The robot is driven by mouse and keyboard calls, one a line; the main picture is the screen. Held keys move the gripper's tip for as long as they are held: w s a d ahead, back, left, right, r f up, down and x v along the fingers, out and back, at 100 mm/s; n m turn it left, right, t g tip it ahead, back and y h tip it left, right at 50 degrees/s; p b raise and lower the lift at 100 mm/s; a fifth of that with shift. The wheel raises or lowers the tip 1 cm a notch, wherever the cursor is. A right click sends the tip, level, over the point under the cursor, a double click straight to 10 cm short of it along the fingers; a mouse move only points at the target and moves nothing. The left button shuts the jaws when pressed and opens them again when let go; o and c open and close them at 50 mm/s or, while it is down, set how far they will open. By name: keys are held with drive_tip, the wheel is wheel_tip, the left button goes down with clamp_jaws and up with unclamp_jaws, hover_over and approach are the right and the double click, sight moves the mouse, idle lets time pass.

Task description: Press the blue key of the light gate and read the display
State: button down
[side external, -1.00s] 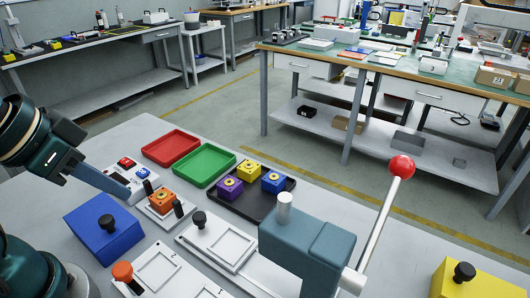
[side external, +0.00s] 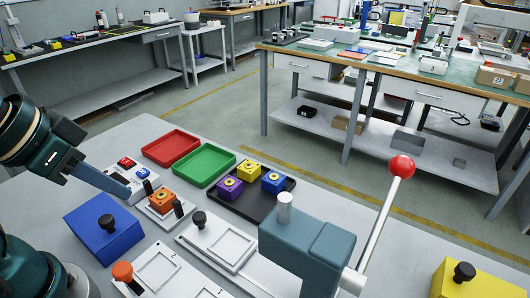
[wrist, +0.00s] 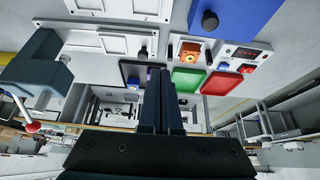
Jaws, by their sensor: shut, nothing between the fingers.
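The light gate (side external: 118,178) is a pale box beside the orange block's fixture. Its blue key (side external: 142,173) and red key (side external: 126,162) show on top. In the wrist view the blue key (wrist: 221,66) is uncovered, and the dark display (wrist: 243,52) shows small red marks too small to read. An orange block (side external: 162,199) with a round top sits in the fixture by the gate. My gripper (side external: 128,193) is shut and empty, its tip at the gate's near-left side in the side view; contact cannot be told. Its dark fingers (wrist: 160,72) are together in the wrist view.
A blue box (side external: 104,232) with a black knob stands close to my gripper. Red (side external: 171,148) and green (side external: 205,165) trays and a black tray (side external: 245,205) with yellow, purple and blue blocks lie beyond. A lever press (side external: 310,250) stands at the right.

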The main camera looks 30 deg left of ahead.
drive_tip(key=w+a+r+m+t+y, duration=0.2)
drive_tip(key=w+a+r+t, duration=0.25)
drive_tip(key=w, duration=0.25)
drive_tip(key=w+a+r+m+t+y, duration=0.1)
drive_tip(key=w+a+r+m+t, duration=0.1)
drive_tip(key=w+a+r+t, duration=0.4)
drive_tip(key=m+g+h, duration=0.2)
drive_tip(key=m+g, duration=0.2)
drive_tip(key=g, duration=0.3)
hover_over(137, 174)
wheel_tip(137, 174, down, 12)
drive_tip(key=shift+d+f, duration=0.1)
drive_tip(key=shift+f, duration=4.2)
drive_tip(key=shift+f, duration=0.45)
